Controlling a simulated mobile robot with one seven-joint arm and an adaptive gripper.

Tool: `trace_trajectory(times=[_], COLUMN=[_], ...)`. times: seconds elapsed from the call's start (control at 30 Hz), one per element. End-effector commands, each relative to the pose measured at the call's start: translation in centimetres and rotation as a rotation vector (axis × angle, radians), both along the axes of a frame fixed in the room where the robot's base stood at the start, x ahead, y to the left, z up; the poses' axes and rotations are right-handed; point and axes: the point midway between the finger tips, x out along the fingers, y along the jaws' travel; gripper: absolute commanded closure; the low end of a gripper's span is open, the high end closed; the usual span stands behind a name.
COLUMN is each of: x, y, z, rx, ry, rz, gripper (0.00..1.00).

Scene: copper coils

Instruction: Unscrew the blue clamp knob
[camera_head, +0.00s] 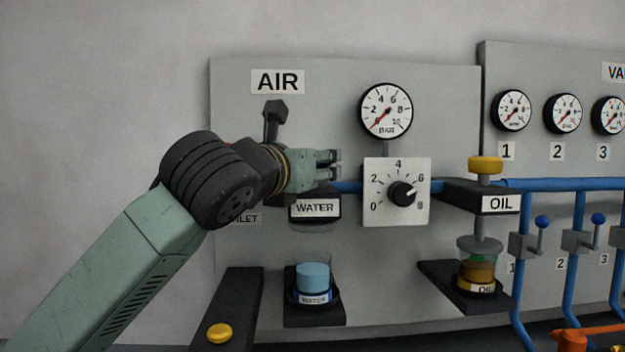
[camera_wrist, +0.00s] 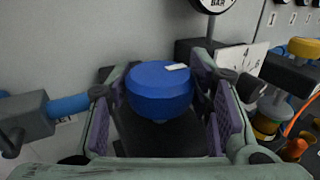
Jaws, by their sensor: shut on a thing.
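The blue clamp knob (camera_wrist: 158,92) is a round, faceted knob with a small white mark on its top. In the wrist view it sits between the two purple-padded fingers, above a dark mount. My gripper (camera_head: 328,166) is shut on the knob from its sides, above the black WATER holder (camera_head: 315,209). In the head view the knob is hidden behind the fingers. A clear cup of blue water (camera_head: 313,278) stands on a dark shelf below the holder.
A white dial box (camera_head: 411,210) with a black knob is close right of my gripper, under a pressure gauge (camera_head: 386,110). A black lever (camera_head: 273,115) stands above my wrist. The yellow-topped OIL unit (camera_head: 486,165) and blue pipes are further right. Free room lies left.

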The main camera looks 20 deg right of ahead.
Motion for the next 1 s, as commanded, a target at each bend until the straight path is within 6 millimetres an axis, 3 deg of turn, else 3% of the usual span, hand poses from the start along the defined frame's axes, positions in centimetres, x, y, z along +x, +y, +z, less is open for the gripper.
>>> trace_trajectory(times=[0.47,0.5,0.8,1.0], x=[0.02,0.02,0.02,0.01], y=[0.02,0.02,0.01,0.0], z=[0.06,0.06,0.02,0.01], rx=[0.0,0.0,0.0,0.001], ry=[0.001,0.001,0.001,0.002], rz=[0.023,0.023,0.022,0.022], gripper=[0.81,0.53,0.33,0.32])
